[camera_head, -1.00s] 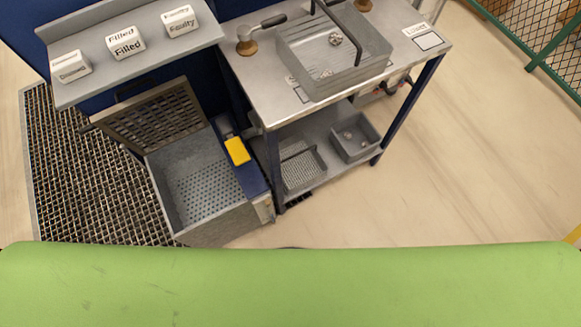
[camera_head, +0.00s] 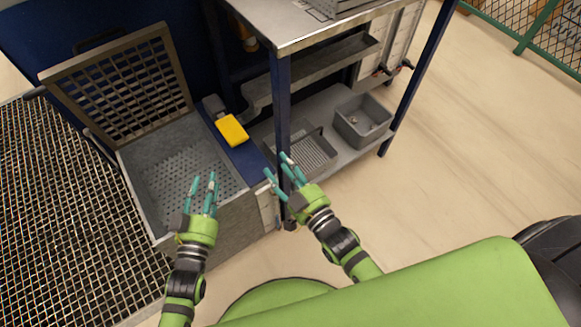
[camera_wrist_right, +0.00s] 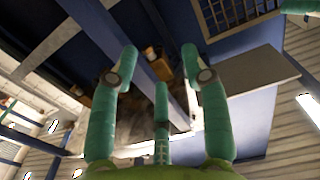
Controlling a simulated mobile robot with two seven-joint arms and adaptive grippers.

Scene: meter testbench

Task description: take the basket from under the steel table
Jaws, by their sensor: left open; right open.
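The steel table (camera_head: 290,22) stands at the upper middle of the head view, with a lower shelf (camera_head: 343,157). On the shelf are a shallow grey basket (camera_head: 314,157) with a slatted bottom and, right of it, a deeper grey bin (camera_head: 378,132) with small items inside. A blue table leg (camera_head: 281,105) partly hides the basket's left side. My right gripper (camera_head: 277,166) is open and empty, in front of the leg and the basket's near edge. Its spread fingers show in the right wrist view (camera_wrist_right: 158,62). My left gripper (camera_head: 203,180) is open and empty, over the metal tub.
The grey tub (camera_head: 165,180) with a raised grated lid (camera_head: 120,90) stands at the left. A yellow block (camera_head: 231,130) lies on the blue ledge beside it. Floor grating (camera_head: 60,210) covers the far left. The floor at right is clear.

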